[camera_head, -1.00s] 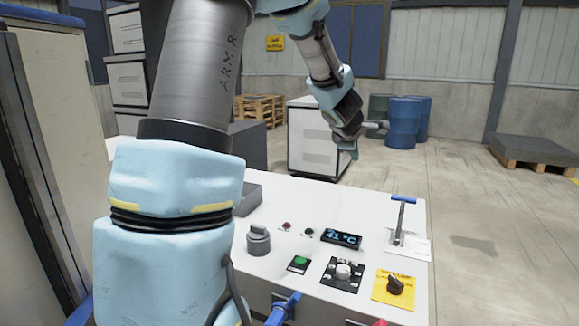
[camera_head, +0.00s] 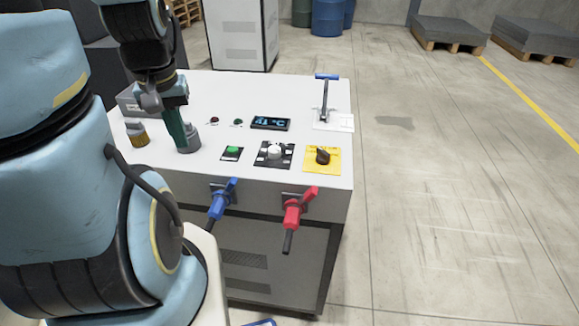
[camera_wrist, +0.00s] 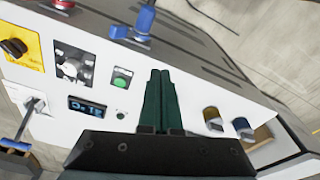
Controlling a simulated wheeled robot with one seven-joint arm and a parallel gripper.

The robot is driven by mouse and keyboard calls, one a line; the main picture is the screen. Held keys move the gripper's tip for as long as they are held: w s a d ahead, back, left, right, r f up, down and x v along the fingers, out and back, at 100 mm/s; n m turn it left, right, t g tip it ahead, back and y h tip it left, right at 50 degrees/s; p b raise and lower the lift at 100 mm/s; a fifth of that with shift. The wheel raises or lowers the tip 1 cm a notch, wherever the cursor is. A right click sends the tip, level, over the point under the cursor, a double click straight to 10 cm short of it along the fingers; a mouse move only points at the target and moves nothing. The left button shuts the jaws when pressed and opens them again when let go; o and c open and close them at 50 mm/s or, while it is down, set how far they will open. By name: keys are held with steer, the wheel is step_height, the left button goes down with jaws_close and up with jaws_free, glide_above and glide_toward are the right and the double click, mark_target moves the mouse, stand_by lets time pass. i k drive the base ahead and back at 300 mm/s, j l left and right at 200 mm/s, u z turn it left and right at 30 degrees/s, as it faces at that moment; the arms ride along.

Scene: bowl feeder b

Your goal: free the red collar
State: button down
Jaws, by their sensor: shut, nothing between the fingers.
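A red fitting (camera_head: 298,207) with a black lower end hangs on the front face of the white console, right of a blue fitting (camera_head: 218,204). I take it for the red collar, but no separate ring can be made out. A small part of the red fitting (camera_wrist: 64,4) shows at the top left of the wrist view. My gripper (camera_head: 180,148) is above the console's left part, well left of the red fitting, with its green fingers pointing down beside a grey knob (camera_head: 190,138). The fingers (camera_wrist: 160,75) are together and empty in the wrist view.
The console top (camera_head: 225,90) carries a green button (camera_head: 232,152), a white knob (camera_head: 274,152), a black knob on a yellow plate (camera_head: 322,155), a display (camera_head: 270,123) and a blue-handled lever (camera_head: 326,95). An amber-based knob (camera_head: 137,134) stands left. Floor right of the console is clear.

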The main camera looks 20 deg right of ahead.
mark_target(312, 193)
steer(key=k+l+u, duration=0.1)
steer(key=k+l, duration=0.65)
